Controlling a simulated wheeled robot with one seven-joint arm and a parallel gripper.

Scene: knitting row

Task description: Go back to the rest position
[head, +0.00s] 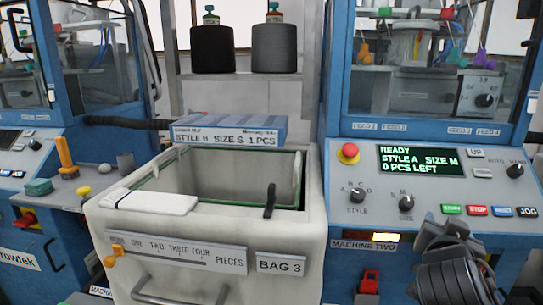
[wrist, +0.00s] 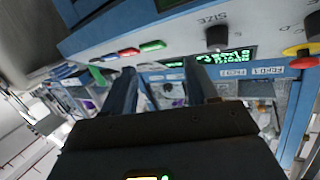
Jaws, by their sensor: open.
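The wrist view is upside down to the panel, whose green button (wrist: 152,46) and size knob (wrist: 217,36) lie beyond the fingers. I cannot tell how far the fingertips are from the panel.
Machine two's screen (head: 420,159) reads READY, STYLE A, SIZE M, 0 PCS LEFT. A red emergency knob (head: 348,153) stands beside it. The white bin (head: 205,236) marked BAG 3 stands to the left, with a folded white piece (head: 150,203) on its rim. Another blue machine (head: 85,150) stands at far left.

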